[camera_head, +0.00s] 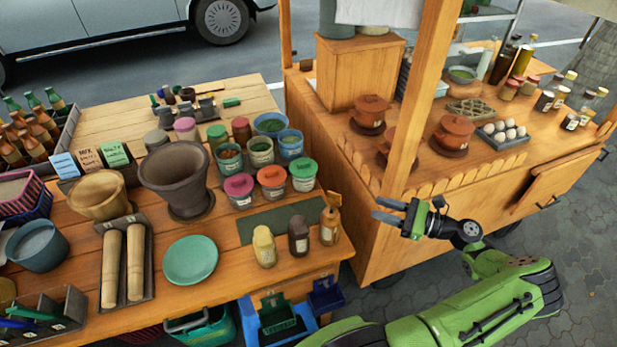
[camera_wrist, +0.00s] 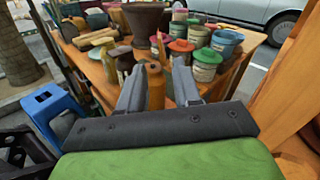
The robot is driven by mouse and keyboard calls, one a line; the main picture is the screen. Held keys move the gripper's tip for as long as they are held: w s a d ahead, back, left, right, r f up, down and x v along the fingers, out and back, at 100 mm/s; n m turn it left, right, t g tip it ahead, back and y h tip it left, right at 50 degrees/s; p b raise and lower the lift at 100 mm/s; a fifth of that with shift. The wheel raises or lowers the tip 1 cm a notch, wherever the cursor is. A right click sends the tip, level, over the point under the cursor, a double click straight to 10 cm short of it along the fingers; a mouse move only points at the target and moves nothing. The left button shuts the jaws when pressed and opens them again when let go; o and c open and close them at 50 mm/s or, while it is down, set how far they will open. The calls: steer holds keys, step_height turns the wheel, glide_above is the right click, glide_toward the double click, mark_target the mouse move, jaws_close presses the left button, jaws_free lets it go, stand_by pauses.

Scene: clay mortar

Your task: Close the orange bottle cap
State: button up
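The orange bottle (camera_head: 329,226) stands upright at the right front corner of the left wooden table, at the right end of a row of three small bottles. Its orange cap (camera_head: 334,199) sticks up above the body and looks flipped open. My gripper (camera_head: 382,209) is open and empty, to the right of the bottle and apart from it. In the wrist view the orange bottle (camera_wrist: 155,86) shows beyond and between the two spread fingers of my gripper (camera_wrist: 157,66). Whether the cap is fully open is too small to tell in the wrist view.
A dark bottle (camera_head: 298,236) and a yellow bottle (camera_head: 264,246) stand close left of the orange one. Lidded jars (camera_head: 271,180) are behind. A wooden post (camera_head: 414,105) and cart (camera_head: 375,240) rise close to my gripper.

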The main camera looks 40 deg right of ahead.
mark_target(335, 199)
steer(key=p+x, duration=0.2)
steer(key=x, duration=1.3)
steer(key=shift+w+a+r, duration=0.15)
steer(key=shift+w+r, duration=0.05)
steer(key=shift+w, duration=0.05)
jaws_close()
